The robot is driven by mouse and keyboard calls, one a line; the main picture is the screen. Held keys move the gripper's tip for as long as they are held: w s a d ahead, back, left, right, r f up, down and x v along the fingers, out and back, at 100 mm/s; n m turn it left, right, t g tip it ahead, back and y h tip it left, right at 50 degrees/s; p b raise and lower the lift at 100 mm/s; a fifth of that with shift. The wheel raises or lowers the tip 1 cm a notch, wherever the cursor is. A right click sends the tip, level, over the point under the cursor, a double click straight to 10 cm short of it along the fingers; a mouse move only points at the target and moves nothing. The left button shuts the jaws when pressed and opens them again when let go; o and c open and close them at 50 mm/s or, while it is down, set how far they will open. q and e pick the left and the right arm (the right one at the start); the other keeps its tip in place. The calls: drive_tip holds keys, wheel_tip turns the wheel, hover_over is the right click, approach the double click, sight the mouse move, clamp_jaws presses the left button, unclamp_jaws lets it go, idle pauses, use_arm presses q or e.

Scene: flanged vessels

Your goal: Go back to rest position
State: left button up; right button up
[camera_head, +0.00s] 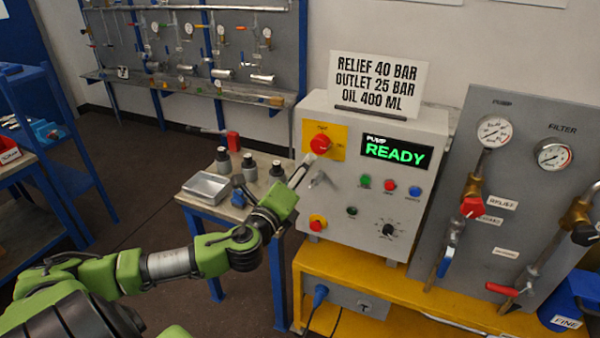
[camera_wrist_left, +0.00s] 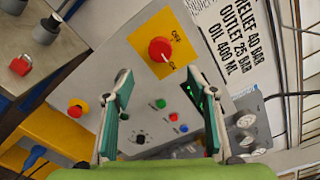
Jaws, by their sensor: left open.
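My left arm (camera_head: 190,255) reaches in from the left in the head view. Its gripper (camera_head: 308,170) is in front of the grey control box (camera_head: 345,232), below and left of the red rotary switch (camera_head: 320,144) on its yellow plate. In the left wrist view the gripper (camera_wrist_left: 160,100) is open, with nothing between its fingers. The red switch (camera_wrist_left: 160,50) shows beyond and above the fingertips there, apart from them. The pump display (camera_head: 396,151) reads READY. My right gripper is not in view.
A small table (camera_head: 205,205) with a metal tray (camera_head: 206,187) and dark-capped bottles (camera_head: 249,167) stands left of the box. The yellow bench (camera_head: 400,290) carries the box. A panel with gauges (camera_head: 493,131) and valves stands at right. Open floor (camera_head: 130,230) lies at left.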

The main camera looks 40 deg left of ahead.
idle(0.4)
use_arm(q)
drive_tip(key=s+a+f+n+g+b, duration=0.1)
drive_tip(key=s+a+f+n+g, duration=0.1)
drive_tip(key=f, duration=1)
drive_tip(key=s+a+f+n+g+b, duration=0.1)
drive_tip(key=s+a+f+n+g, duration=0.15)
drive_tip(key=f, duration=0.95)
drive_tip(key=s+a+f+n+g+b, duration=0.1)
drive_tip(key=a+f+n+g, duration=0.2)
drive_tip(key=f, duration=0.9)
drive_tip(key=s+d+f+n+g+h+b, duration=0.1)
drive_tip(key=s+d+f+n+g, duration=0.1)
drive_tip(key=s+f, duration=0.65)
drive_tip(key=s+d+f+n+g+b, duration=0.1)
drive_tip(key=s+d+f+n+g, duration=0.3)
drive_tip(key=f, duration=0.8)
drive_tip(key=s+d+f+n+g+h+b, duration=0.1)
drive_tip(key=s+d+f, duration=0.5)
drive_tip(key=s, duration=0.4)
drive_tip(key=s+d+f+n+g+h+b, duration=0.1)
drive_tip(key=s+d+f+n, duration=0.1)
drive_tip(key=s+d+f, duration=0.4)
drive_tip(key=s+d+f+n+g+h, duration=0.1)
drive_tip(key=s+d+f, duration=0.5)
drive_tip(key=s, duration=0.9)
drive_tip(key=shift+f+n+b, duration=0.4)
drive_tip(key=shift+f+n, duration=0.35)
drive_tip(key=shift+f, duration=0.05)
